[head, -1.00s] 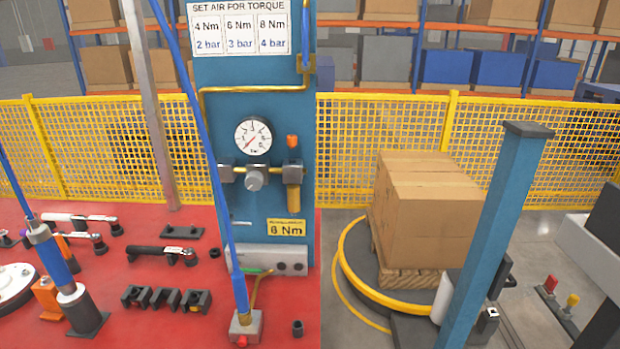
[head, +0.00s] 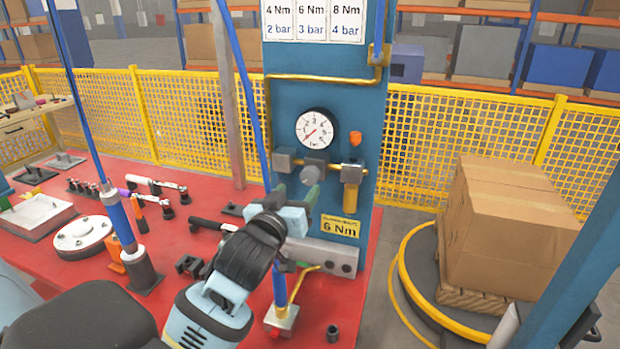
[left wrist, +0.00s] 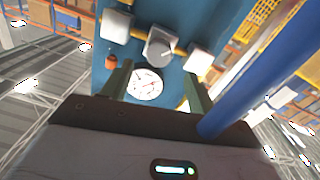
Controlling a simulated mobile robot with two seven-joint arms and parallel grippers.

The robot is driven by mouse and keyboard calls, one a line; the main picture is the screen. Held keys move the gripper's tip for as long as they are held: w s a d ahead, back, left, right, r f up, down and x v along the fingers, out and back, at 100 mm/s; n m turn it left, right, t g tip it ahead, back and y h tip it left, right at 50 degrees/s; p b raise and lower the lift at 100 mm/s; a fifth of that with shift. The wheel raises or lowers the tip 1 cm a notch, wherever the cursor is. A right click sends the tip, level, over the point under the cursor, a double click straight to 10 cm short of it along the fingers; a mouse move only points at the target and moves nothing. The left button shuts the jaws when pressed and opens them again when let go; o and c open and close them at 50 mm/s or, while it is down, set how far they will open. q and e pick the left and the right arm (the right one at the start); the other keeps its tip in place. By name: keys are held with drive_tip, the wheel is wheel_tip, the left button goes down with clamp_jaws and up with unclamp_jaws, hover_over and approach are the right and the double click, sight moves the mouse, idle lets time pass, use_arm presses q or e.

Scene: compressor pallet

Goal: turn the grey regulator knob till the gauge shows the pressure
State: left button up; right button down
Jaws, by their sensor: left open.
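The grey regulator knob (head: 310,175) sits on the blue panel, below the round white pressure gauge (head: 314,129). The gauge's red needle points to the lower left, near the low end. My left gripper (head: 297,192) is open just below and in front of the knob, with its green fingers pointing up at it. In the left wrist view the knob (left wrist: 160,47) lies beyond and between the fingertips (left wrist: 157,72), apart from them as far as I can tell. The gauge (left wrist: 146,84) shows between the fingers there. My right gripper is not in view.
A yellow label (head: 340,227) reads 6 Nm; the chart (head: 314,20) pairs 6 Nm with 3 bar. A blue hose (head: 246,95) hangs close left of the panel. The red bench (head: 200,265) carries several tools and fixtures.

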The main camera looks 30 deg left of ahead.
sight(308, 178)
use_arm(q)
drive_tip(key=shift+x, duration=3.35)
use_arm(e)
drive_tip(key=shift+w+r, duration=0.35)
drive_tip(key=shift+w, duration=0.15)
use_arm(q)
drive_tip(key=shift+d, duration=0.1)
drive_tip(key=c, duration=1)
